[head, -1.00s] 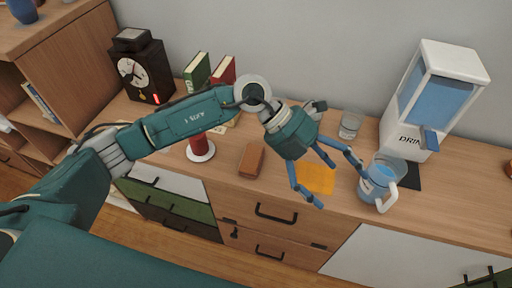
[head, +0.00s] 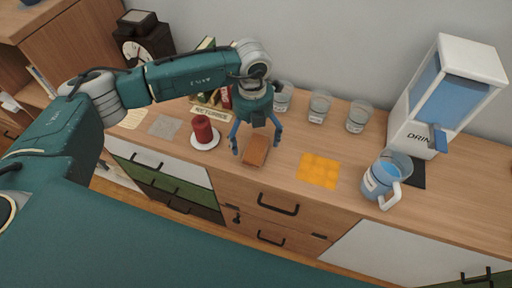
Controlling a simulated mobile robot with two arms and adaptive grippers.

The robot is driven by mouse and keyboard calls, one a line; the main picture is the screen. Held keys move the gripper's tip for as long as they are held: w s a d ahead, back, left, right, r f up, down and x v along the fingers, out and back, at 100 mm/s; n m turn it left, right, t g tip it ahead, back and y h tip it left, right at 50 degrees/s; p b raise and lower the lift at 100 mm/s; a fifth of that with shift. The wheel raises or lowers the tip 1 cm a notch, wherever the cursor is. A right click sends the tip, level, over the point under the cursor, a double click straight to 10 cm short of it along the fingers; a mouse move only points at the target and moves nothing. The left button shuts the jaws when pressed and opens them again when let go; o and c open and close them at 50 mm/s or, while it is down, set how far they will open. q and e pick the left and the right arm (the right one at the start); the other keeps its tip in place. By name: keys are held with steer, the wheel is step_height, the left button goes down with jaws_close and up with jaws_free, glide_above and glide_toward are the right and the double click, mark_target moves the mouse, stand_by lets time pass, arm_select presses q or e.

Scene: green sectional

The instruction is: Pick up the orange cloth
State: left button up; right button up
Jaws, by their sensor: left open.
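The orange cloth (head: 318,171) lies flat on the wooden sideboard top, in full view, between a brown block and a blue jug. My left gripper (head: 256,151) is open and points down, to the left of the cloth and apart from it. Its fingers are on either side of the brown block (head: 256,150); I cannot tell whether they touch it. My right gripper is not in view.
The blue jug (head: 379,182) and a drink dispenser (head: 440,95) stand to the right. Several glasses (head: 320,106) line the back. A red candle (head: 203,130) on a white plate and a grey cloth (head: 165,126) are left. Drawers (head: 270,215) are below.

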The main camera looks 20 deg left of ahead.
mark_target(252, 146)
arm_select(q)
steer(key=f, duration=0.1)
steer(key=f+p, duration=0.1)
steer(key=f, duration=0.1)
steer(key=shift+s+a+f, duration=0.15)
steer(key=shift+a+f, duration=0.05)
steer(key=shift+f, duration=0.25)
steer(key=c, duration=1.1)
steer(key=shift+r, duration=0.1)
steer(key=shift+c, duration=0.2)
step_height(252, 146, up, 20)
steer(key=b, duration=0.4)
steer(key=shift+c, duration=0.2)
steer(key=o, duration=0.5)
steer(key=shift+c, duration=0.2)
steer(key=c, duration=0.4)
